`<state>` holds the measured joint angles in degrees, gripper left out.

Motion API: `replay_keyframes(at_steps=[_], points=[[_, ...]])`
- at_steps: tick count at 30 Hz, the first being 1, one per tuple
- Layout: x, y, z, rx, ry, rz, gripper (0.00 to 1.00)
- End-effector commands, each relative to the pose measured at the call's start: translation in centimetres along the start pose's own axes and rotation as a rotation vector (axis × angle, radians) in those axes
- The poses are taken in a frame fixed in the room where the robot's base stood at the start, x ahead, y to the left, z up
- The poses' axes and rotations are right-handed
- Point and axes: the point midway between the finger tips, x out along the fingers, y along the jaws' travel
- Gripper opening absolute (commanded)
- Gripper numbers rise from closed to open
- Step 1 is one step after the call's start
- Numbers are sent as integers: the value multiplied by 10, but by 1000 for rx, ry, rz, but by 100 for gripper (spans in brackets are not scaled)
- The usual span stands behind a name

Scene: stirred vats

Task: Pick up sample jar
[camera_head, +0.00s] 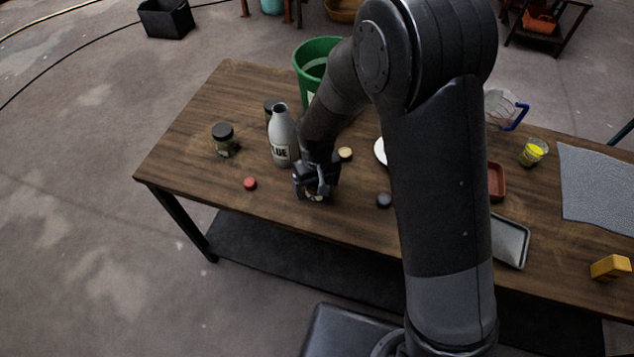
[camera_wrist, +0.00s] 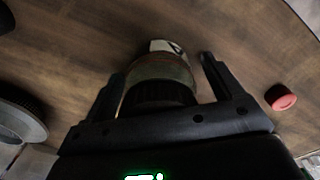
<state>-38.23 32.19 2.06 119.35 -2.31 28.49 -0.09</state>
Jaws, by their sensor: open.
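A glass sample jar (camera_wrist: 165,68) with a black lid and a pale label stands between my gripper's fingers in the wrist view. My gripper (camera_head: 316,188) is open and points down over the wooden table; in the wrist view its fingertips (camera_wrist: 158,72) lie on either side of the jar. I cannot tell whether either finger touches it. In the head view my gripper hides most of this jar, and only a bit of it (camera_head: 314,197) shows below. A similar dark-lidded jar (camera_head: 225,140) stands to the left, apart from my gripper.
A white glue bottle (camera_head: 281,138) stands close behind my gripper, with another dark-lidded jar (camera_head: 271,103) behind it. A red cap (camera_head: 250,183), a tan cap (camera_head: 345,153) and a dark cap (camera_head: 384,200) lie nearby. A green bucket (camera_head: 312,62) is farther back.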

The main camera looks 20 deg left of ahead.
Motion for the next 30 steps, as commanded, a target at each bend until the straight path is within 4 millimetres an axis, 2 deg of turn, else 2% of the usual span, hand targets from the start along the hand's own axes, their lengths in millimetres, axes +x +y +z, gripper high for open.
replay_keyframes(at_steps=[7,24,30], points=[[1,0,0,0,0,0,84],[1,0,0,0,0,0,37],[1,0,0,0,0,0,36]])
